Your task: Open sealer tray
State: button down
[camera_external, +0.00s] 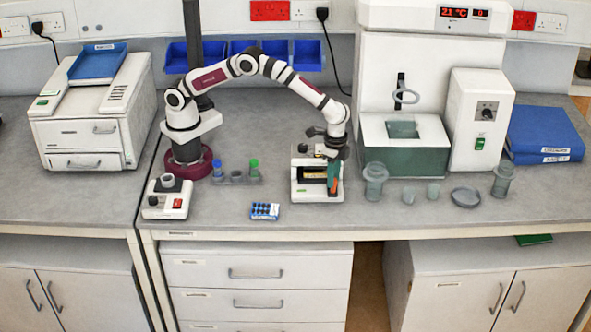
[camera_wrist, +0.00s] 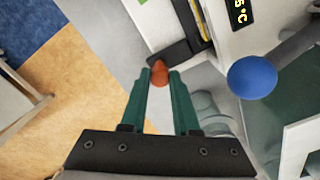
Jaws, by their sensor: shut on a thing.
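The sealer (camera_external: 318,192) is a small white machine with a dark opening at the front of the bench. Its white body with a °C display also shows in the wrist view (camera_wrist: 222,32). The sealer tray (camera_wrist: 176,55) is a dark part at the sealer's front, with a small orange-red handle (camera_wrist: 160,70). My gripper (camera_wrist: 160,82) has its two green fingers closed on this handle, which sticks out between the tips. In the external view my gripper (camera_external: 333,182) points down at the sealer's front right, hiding part of it. How far out the tray stands is hard to tell.
A blue ball-shaped knob (camera_wrist: 252,77) is close right of my fingers. A blue tablet pack (camera_external: 265,211) and a tube rack (camera_external: 236,178) lie left of the sealer. A glass jar (camera_external: 375,182) stands close on the right. The bench's front edge (camera_external: 300,233) is near.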

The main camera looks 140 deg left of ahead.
jog(key=w+d, duration=0.6)
jog(key=w, duration=0.1)
jog(key=shift+d, duration=0.4)
jog(key=c, duration=0.7)
grip_release()
jog(key=shift+s, duration=0.1)
jog(key=shift+o, duration=0.2)
jog(key=shift+r, duration=0.1)
notch_tip(320, 180, up, 12)
